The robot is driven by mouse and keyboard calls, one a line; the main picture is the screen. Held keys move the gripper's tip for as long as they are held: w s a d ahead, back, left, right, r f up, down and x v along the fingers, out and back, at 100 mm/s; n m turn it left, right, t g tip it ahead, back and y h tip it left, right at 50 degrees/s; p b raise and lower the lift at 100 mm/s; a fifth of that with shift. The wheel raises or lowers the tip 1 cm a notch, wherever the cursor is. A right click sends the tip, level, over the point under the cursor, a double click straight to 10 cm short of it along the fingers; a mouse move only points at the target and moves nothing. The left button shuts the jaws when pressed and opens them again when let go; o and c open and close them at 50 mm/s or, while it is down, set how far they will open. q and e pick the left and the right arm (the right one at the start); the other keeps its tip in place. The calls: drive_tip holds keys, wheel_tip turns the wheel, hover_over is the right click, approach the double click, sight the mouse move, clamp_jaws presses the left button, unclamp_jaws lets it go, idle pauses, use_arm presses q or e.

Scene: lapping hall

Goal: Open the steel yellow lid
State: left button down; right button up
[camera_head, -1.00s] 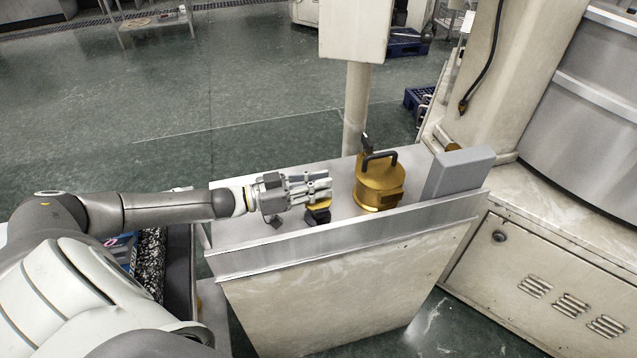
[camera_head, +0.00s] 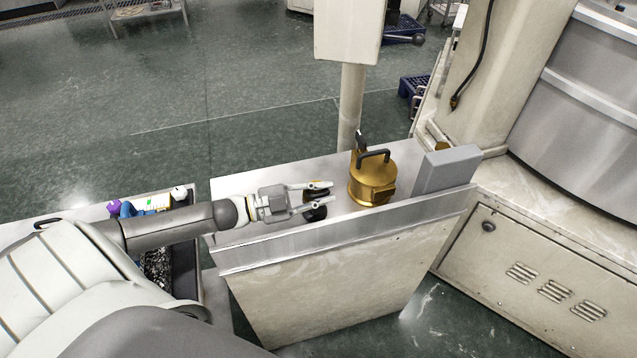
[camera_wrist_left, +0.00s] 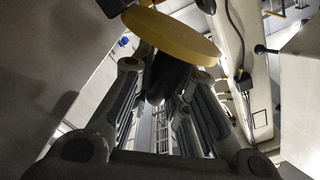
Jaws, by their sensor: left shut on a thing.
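My left gripper (camera_head: 326,195) is over the metal bench top, left of the golden pot. In the left wrist view my gripper (camera_wrist_left: 165,75) has its fingers around the dark knob (camera_wrist_left: 170,80) of a flat yellow disc (camera_wrist_left: 172,35), which looks like the yellow lid. In the head view only a dark round part (camera_head: 316,209) of this piece shows at the fingers; its yellow face is hidden. Whether it touches the bench cannot be told. The golden pot (camera_head: 371,180) stands upright, its black handle (camera_head: 372,156) on top. My right gripper is not in view.
A grey block (camera_head: 447,169) stands right of the pot on the metal bench (camera_head: 265,178). A raised metal edge (camera_head: 300,240) runs along the near side. A post (camera_head: 350,105) with a pale box rises behind. A tray with small items (camera_head: 150,204) lies at left.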

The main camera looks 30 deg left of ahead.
use_arm(q)
drive_tip(key=shift+s+d+f+m, duration=0.35)
drive_tip(key=shift+s+d+m, duration=0.1)
drive_tip(key=shift+m, duration=0.6)
drive_tip(key=shift+s+d+f+m, duration=0.35)
drive_tip(key=shift+s+d+m, duration=0.05)
drive_tip(key=shift+m, duration=0.7)
drive_tip(key=shift+s+d+f+m, duration=0.35)
drive_tip(key=shift+s+d+m, duration=0.1)
drive_tip(key=shift+m, duration=0.6)
